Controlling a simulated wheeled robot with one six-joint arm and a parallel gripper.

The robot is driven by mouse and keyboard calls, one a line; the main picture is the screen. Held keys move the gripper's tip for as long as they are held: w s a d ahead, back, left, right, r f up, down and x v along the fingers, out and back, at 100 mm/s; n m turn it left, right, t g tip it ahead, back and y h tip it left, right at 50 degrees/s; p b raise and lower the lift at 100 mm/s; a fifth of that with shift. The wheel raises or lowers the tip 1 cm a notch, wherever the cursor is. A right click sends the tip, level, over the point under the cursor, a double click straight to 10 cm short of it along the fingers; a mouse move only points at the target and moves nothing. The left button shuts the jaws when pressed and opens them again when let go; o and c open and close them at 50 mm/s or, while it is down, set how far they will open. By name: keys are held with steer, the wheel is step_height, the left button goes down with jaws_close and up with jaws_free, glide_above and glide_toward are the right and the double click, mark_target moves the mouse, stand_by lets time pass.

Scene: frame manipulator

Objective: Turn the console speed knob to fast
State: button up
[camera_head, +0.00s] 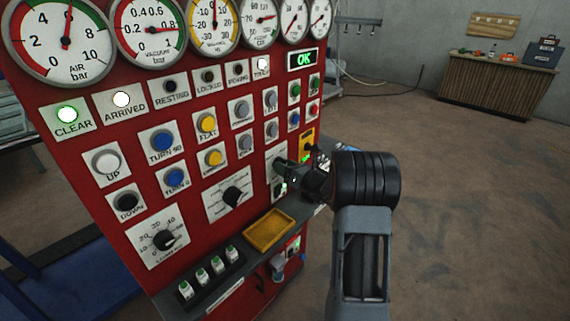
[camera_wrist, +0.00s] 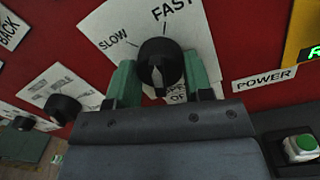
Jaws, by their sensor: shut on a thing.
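The black speed knob (camera_wrist: 159,62) sits on a white plate (camera_wrist: 118,22) marked SLOW at left and FAST at upper right. Part of another word, "OF", shows below the knob. My gripper (camera_wrist: 163,78) has its two green fingers on either side of the knob and is shut on it. The knob's ridge runs roughly up and down in the wrist view; which label it points at is hard to tell. In the head view my gripper (camera_head: 290,172) reaches the right part of the red console (camera_head: 180,105), and it largely hides the knob.
A yellow tray (camera_head: 269,232) and a row of green-topped switches (camera_head: 209,269) lie on the console ledge. Other knobs (camera_head: 234,196) and buttons are to the left. A POWER label (camera_wrist: 264,80) and green button (camera_wrist: 302,144) are close by at right. Open floor (camera_head: 470,210) lies right.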

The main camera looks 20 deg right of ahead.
steer(key=shift+m+p, duration=0.6)
steer(key=shift+m, duration=0.9)
steer(key=o, duration=0.9)
steer(key=b+v, duration=0.1)
steer(key=v, duration=1.2)
steer(key=shift+s+d, duration=0.1)
steer(key=shift+s, duration=0.25)
